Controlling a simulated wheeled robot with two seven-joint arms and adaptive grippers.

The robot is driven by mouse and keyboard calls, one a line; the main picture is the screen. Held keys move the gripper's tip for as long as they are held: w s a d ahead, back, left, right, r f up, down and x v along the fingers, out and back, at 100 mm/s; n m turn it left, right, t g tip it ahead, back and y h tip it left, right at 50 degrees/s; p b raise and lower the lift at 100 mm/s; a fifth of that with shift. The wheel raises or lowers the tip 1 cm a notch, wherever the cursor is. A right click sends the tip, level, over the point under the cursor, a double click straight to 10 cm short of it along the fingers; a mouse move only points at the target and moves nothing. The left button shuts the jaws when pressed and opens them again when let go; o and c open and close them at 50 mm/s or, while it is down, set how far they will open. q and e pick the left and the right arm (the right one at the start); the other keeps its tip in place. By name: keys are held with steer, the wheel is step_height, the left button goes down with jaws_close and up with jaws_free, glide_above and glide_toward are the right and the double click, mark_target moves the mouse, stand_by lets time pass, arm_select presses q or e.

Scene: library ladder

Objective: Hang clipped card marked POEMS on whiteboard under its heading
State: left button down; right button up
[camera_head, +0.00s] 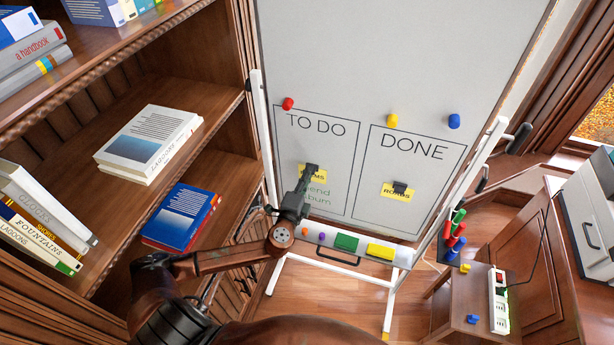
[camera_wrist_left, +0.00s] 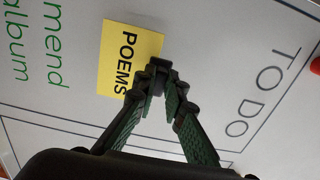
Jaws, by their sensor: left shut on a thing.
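The yellow card marked POEMS (camera_wrist_left: 118,70) hangs from a black clip (camera_wrist_left: 158,68) at the whiteboard (camera_head: 385,60). In the head view the card (camera_head: 321,178) lies within the TO DO box (camera_head: 316,122), below that heading and above green handwriting, partly hidden by the clip and gripper. My left gripper (camera_head: 306,186) is shut on the clip; its fingertips also show in the wrist view (camera_wrist_left: 160,88). I cannot tell whether the clip touches the board. Another yellow card (camera_head: 397,197) with a black clip is in the DONE box (camera_head: 415,150). My right gripper is not seen.
Red (camera_head: 288,103), yellow (camera_head: 392,121) and blue (camera_head: 454,121) magnets sit on the board. Its bottom tray (camera_head: 330,240) holds a green block and a yellow block. Bookshelves (camera_head: 100,200) stand close on the left. A small wooden stand (camera_head: 460,305) is at right.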

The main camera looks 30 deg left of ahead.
arm_select(q)
steer(key=shift+w+a, duration=0.15)
steer(key=shift+w, duration=0.4)
stand_by(0.4)
stand_by(0.4)
steer(key=c, duration=1.9)
jaws_free()
steer(key=shift+s, duration=0.15)
